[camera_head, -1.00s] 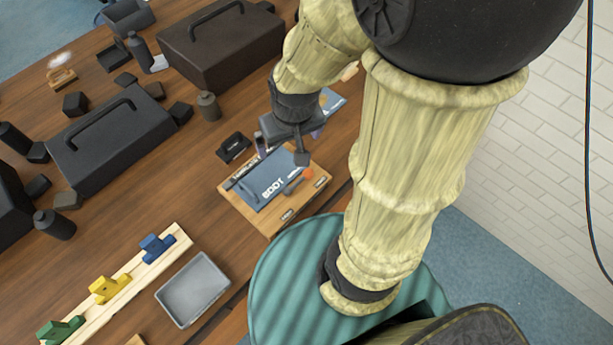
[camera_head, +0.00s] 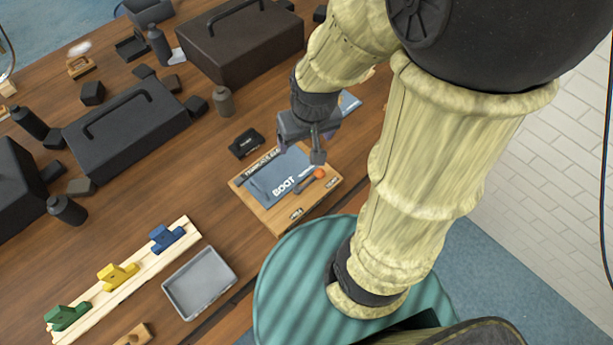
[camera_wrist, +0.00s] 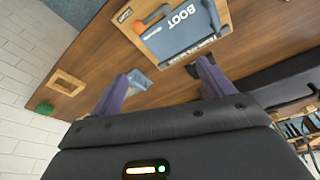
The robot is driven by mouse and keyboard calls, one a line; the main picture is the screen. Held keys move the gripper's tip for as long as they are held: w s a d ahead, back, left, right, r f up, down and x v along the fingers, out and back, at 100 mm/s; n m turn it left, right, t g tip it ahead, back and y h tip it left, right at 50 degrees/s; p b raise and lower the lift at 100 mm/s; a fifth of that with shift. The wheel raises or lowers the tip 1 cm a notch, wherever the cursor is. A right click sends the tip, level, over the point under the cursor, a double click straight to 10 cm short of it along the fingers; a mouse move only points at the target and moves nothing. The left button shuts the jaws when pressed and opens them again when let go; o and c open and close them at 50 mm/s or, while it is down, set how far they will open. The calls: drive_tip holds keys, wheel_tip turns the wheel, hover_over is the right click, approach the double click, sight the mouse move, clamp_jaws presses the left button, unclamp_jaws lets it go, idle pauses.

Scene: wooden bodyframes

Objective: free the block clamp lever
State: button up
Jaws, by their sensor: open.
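A wooden board (camera_head: 275,222) lies on the table under my arm, with a blue-grey plate marked BOOT (camera_head: 270,187) on it. A short dark lever with an orange ball knob (camera_head: 319,173) sits at the plate's right side. In the wrist view the board (camera_wrist: 222,12) is at the top, with the BOOT plate (camera_wrist: 178,40) and the orange knob (camera_wrist: 138,27). The lever lies along the plate's edge. My gripper (camera_wrist: 162,70) has its two purple fingers spread wide, with nothing between them. It is above and apart from the board; in the head view the wrist partly hides the board's far edge.
A rail (camera_head: 130,275) with green, yellow and blue blocks and a grey tray (camera_head: 201,283) lie left of the board. Dark cases (camera_head: 125,128) and bottles stand farther left. A small black box (camera_head: 246,143) is close beside the board.

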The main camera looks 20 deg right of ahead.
drive_tip(key=shift+w+f, duration=0.2)
drive_tip(key=shift+w, duration=0.35)
drive_tip(key=c, duration=0.7)
drive_tip(key=w, duration=0.1)
drive_tip(key=w+f+n+g, duration=0.1)
drive_tip(key=w+n+g, duration=0.1)
drive_tip(key=shift+w+a+f, duration=0.1)
drive_tip(key=shift+w+f, duration=0.25)
drive_tip(key=shift+w, duration=0.05)
clamp_jaws()
drive_tip(key=w+f+n+g+h+b, duration=0.1)
drive_tip(key=w+f+n+g, duration=0.1)
drive_tip(key=w, duration=0.4)
wheel_tip(320, 180, down, 2)
drive_tip(key=shift+n+g, duration=0.4)
drive_tip(key=shift+g, duration=0.5)
